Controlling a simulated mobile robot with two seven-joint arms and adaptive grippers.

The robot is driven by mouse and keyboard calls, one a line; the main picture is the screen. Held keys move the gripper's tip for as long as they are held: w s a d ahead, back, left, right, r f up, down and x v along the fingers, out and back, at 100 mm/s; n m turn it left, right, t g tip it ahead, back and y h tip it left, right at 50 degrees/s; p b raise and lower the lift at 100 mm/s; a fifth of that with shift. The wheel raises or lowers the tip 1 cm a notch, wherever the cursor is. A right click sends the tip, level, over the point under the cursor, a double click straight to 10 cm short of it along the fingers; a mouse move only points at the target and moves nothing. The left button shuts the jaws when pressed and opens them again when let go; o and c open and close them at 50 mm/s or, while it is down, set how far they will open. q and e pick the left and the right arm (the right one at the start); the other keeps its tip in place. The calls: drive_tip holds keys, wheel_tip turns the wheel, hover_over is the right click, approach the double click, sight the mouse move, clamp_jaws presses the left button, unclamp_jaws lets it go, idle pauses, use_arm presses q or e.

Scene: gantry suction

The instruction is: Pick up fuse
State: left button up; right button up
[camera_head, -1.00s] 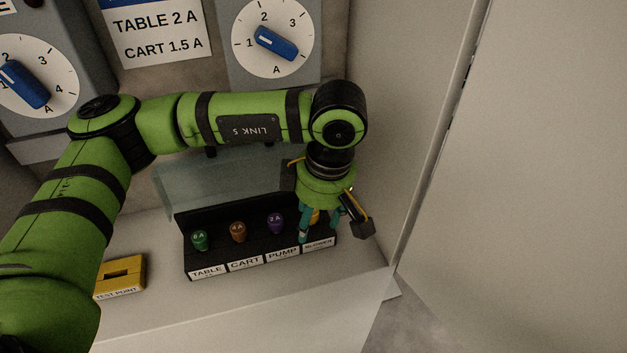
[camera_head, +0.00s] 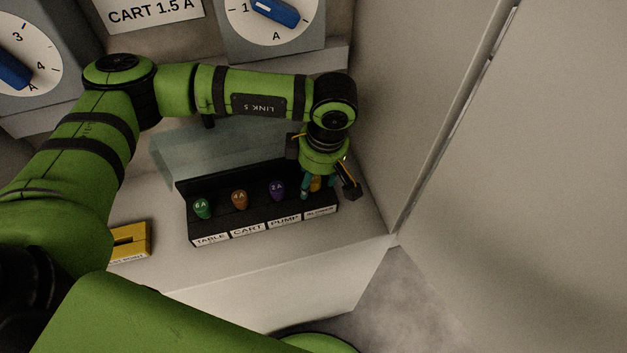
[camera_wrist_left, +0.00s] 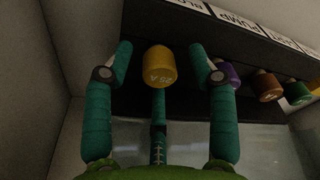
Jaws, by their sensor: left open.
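A black fuse block (camera_head: 250,217) stands on the shelf with a row of labelled slots: TABLE, CART, PUMP and a last one at the right. A green 6 A fuse (camera_head: 202,208), a brown 4 A fuse (camera_head: 239,199) and a purple 2 A fuse (camera_head: 277,189) sit in the first slots. A yellow fuse (camera_head: 315,184) sits in the last slot, partly hidden by my left gripper (camera_head: 318,188). In the left wrist view the yellow fuse (camera_wrist_left: 160,66) is between the spread teal fingers of my open left gripper (camera_wrist_left: 164,75), with gaps on both sides.
A clear raised cover (camera_head: 215,146) stands behind the block. A yellow test point box (camera_head: 131,242) sits to the left. A cabinet wall (camera_head: 400,110) rises close to the right of my left gripper. Dial boxes (camera_head: 275,30) are at the back.

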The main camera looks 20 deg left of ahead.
use_arm(q)
clamp_jaws()
use_arm(e)
drive_tip(key=shift+s+a+f, duration=0.1)
drive_tip(key=shift+s, duration=0.35)
